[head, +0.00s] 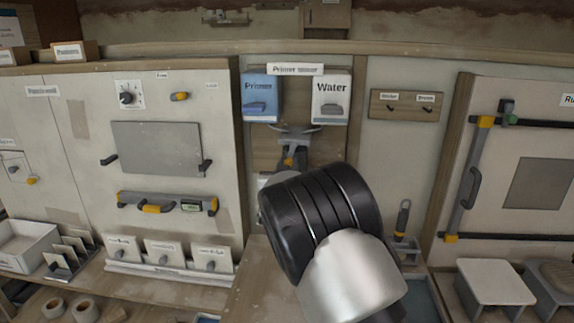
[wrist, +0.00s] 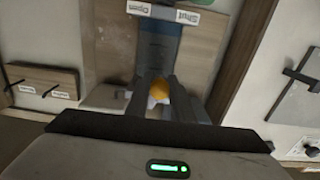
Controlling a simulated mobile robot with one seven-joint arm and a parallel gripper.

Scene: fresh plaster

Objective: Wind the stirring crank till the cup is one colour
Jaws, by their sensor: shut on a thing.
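In the wrist view my gripper (wrist: 160,98) has its two dark fingers closed on an orange knob (wrist: 158,88), which looks like the handle of the stirring crank. A blue-grey body (wrist: 160,50) stands just beyond it against a wooden panel. In the head view the mixer board (head: 265,152) is under the Primer mixer sign (head: 295,69), and my arm covers most of its lower part. A grey forked part with a little orange (head: 293,140) shows above my arm. The cup and the colour inside it cannot be made out.
The blue Primer box (head: 261,97) and white Water box (head: 331,98) hang above the mixer. A two-hook board (head: 406,106) is to the right. A panel with a long grey bar (head: 168,203) is left. A white stool-like block (head: 495,284) stands lower right.

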